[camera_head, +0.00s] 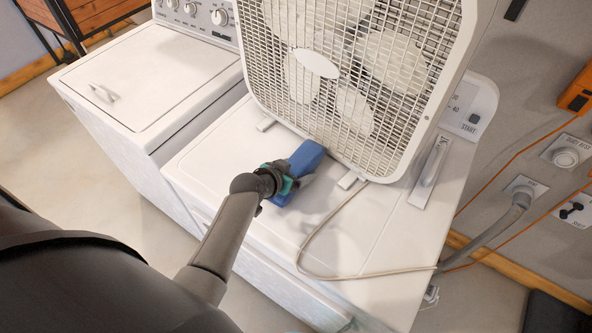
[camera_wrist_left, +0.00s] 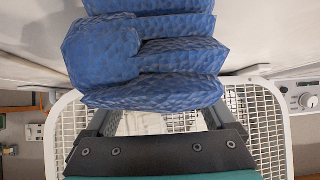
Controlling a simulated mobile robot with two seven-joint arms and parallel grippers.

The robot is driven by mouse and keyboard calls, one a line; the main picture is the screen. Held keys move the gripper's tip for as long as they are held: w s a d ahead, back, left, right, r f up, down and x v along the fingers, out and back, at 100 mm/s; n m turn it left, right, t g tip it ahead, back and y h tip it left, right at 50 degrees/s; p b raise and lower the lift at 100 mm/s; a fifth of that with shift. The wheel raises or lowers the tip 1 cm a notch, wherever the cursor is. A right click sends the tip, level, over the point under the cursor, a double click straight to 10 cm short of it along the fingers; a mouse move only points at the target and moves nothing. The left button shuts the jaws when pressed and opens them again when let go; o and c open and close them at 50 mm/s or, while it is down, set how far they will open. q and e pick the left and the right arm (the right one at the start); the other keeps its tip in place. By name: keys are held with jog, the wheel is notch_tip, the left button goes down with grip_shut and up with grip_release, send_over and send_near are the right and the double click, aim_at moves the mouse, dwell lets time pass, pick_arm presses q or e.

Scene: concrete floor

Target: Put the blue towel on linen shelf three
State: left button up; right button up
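The blue towel (camera_head: 306,158) is a folded, textured bundle at the top of the white dryer, just in front of the box fan. It fills the upper middle of the left wrist view (camera_wrist_left: 145,60), with several folds showing. My left gripper (camera_head: 290,182) is at the towel's near end, touching or almost touching it. In the left wrist view its two dark fingers stand apart and reach to the towel, which hides their tips. I cannot tell whether they grip it. My right gripper is in neither view. Linen shelf three is not seen.
A large white box fan (camera_head: 318,62) stands on the dryer (camera_head: 352,240), its cord (camera_head: 318,235) trailing over the dryer top. A white washer (camera_head: 150,75) stands to the left. Pipes and orange cables (camera_head: 520,200) are at the right wall. Concrete floor is open at left.

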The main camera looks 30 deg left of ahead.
aim_at(295, 166)
pick_arm(q)
grip_shut()
dwell(0.5)
jog(key=shift+r, duration=0.1)
jog(key=shift+s+r, duration=0.15)
jog(key=shift+r, duration=0.15)
notch_tip(295, 166, up, 6)
jog(key=shift+r+p, duration=0.15)
jog(key=shift+p, duration=0.55)
jog(key=s+a+b, duration=0.1)
jog(key=s+a, duration=0.1)
jog(key=s, duration=1.7)
jog(key=shift+s+a+b, duration=0.2)
jog(key=shift+a+b, duration=0.2)
jog(key=shift+w, duration=0.1)
